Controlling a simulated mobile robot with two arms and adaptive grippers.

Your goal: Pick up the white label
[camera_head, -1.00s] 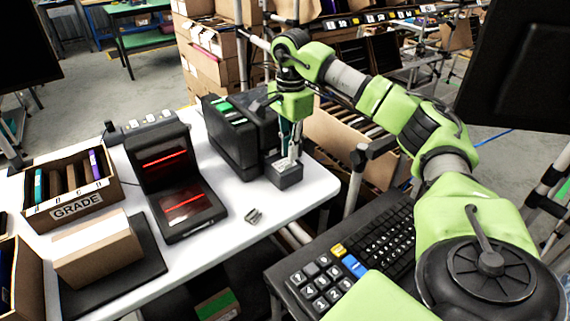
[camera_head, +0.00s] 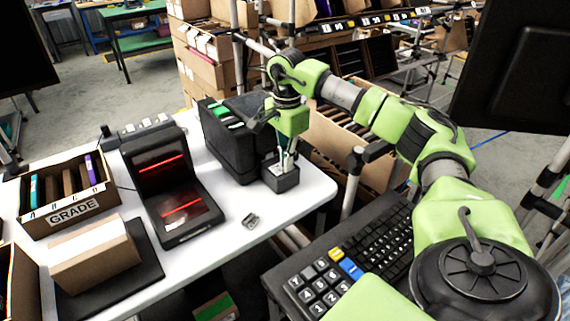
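My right gripper (camera_head: 285,164) points down over a small dark open-topped holder (camera_head: 282,182) on the white table. Its fingertips are at the holder's opening, and their lower ends are partly hidden. A small pale patch shows at the fingers; I cannot tell whether it is the white label or part of the gripper. I cannot tell how wide the fingers are apart. My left gripper is not in view.
A black printer-like box (camera_head: 232,150) stands just left of the holder. A scanner with red lines (camera_head: 182,225), a small grey object (camera_head: 250,220), a brown carton (camera_head: 95,262) and a GRADE box (camera_head: 72,212) are on the table. A large keyboard (camera_head: 330,262) is in front.

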